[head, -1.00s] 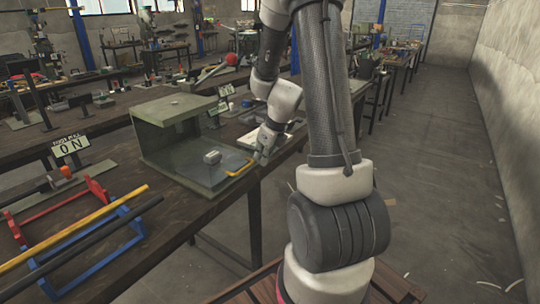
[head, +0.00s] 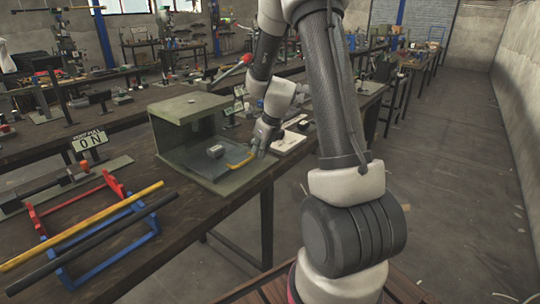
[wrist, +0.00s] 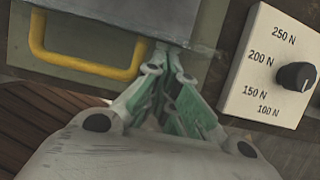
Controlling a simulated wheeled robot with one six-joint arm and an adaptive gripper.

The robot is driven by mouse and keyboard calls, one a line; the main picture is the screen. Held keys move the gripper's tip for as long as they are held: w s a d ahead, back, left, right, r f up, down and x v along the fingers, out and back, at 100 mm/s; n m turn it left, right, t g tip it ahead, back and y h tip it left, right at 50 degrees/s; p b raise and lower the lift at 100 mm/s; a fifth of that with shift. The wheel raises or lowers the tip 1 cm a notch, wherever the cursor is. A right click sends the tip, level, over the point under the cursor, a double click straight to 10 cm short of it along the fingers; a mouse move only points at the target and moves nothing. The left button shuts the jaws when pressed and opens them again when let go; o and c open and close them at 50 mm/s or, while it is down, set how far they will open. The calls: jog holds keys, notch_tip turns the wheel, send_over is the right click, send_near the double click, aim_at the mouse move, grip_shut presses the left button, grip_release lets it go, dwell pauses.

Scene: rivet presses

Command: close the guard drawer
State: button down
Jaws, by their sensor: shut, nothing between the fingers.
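The guard drawer is a grey-green box (head: 186,107) on the bench, with a flat tray (head: 212,171) standing out of its front and a small grey block (head: 216,151) on the tray. A yellow handle (head: 242,162) is on the tray's front edge; it also shows in the wrist view (wrist: 85,62) at upper left. My gripper (head: 262,148) is at the right end of the handle in the head view. In the wrist view my gripper (wrist: 172,62) is shut and empty, its tips close to the tray's front edge, right of the handle. I cannot tell whether they touch.
A white dial panel (wrist: 268,72) with force marks and a black knob sits right of the gripper. A red and blue rack with yellow and black bars (head: 90,225) stands at front left, near an ON sign (head: 90,141). The right aisle floor is free.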

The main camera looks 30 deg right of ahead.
jog(key=w+a, duration=0.1)
jog(key=w, duration=0.2)
jog(key=w+a, duration=0.1)
jog(key=w, duration=0.2)
jog(key=w+a, duration=0.1)
jog(key=w, duration=0.2)
jog(key=shift+w+a, duration=0.2)
jog(key=shift+w+a+r, duration=0.1)
jog(key=shift+w+a, duration=0.15)
jog(key=shift+w, duration=0.5)
jog(key=shift+d, duration=0.1)
